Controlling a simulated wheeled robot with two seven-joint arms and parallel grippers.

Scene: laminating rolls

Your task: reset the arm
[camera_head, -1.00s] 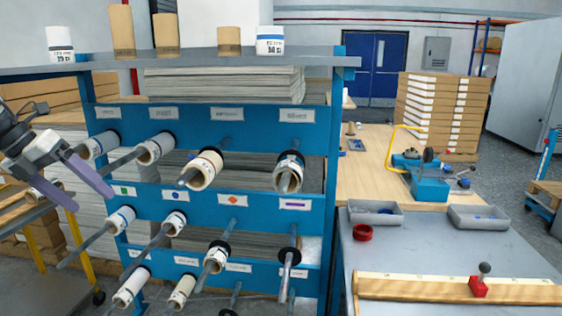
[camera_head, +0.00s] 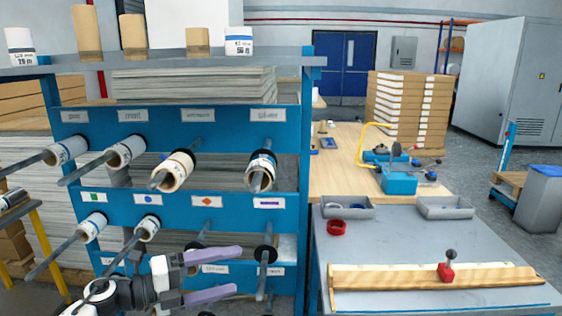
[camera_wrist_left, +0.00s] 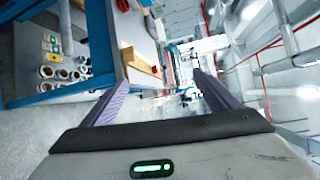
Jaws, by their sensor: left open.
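My left gripper (camera_head: 226,274) is at the lower middle of the head view, in front of the lower pegs of the blue roll rack (camera_head: 226,122). Its two purple fingers are spread apart, point right and hold nothing. In the left wrist view the same open fingers (camera_wrist_left: 160,95) frame empty space, with the grey-topped table beside them. My right gripper is in neither view.
White and cream rolls (camera_head: 176,171) hang on long pegs that stick out of the rack. Open floor lies farther right.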

